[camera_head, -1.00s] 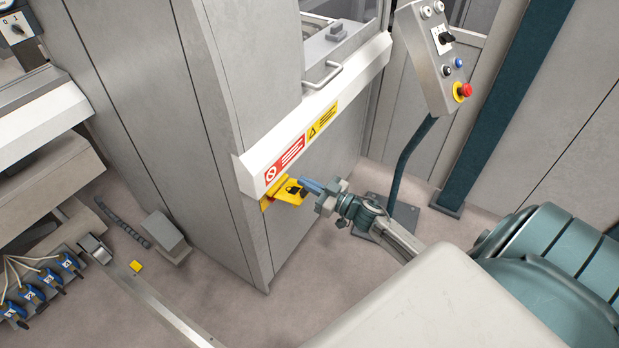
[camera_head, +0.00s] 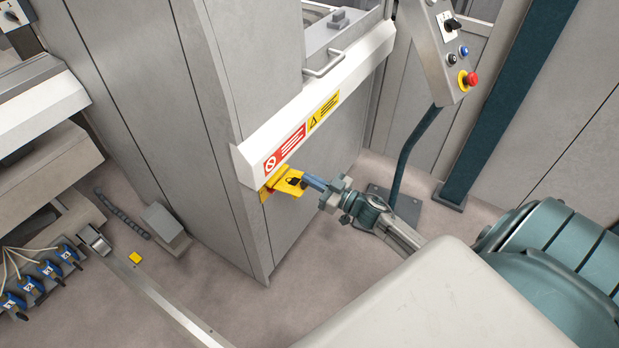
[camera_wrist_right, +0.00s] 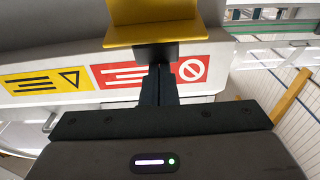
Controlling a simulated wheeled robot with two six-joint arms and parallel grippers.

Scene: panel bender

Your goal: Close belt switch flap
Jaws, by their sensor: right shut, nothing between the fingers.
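The yellow belt switch flap (camera_head: 288,183) with a black padlock mark sticks out from the grey cabinet, just below the white ledge with red and yellow labels. In the right wrist view the yellow flap (camera_wrist_right: 155,28) is at the top, in front of the fingertips. My right gripper (camera_head: 308,181) is shut and empty, its blue-grey fingertips at the outer edge of the flap. In the right wrist view the right gripper (camera_wrist_right: 158,72) points at the flap's lower edge; I cannot tell whether they touch. My left gripper is not in view.
The white ledge (camera_head: 320,110) overhangs the flap. A control box (camera_head: 440,50) with a red stop button stands on a post at the right.

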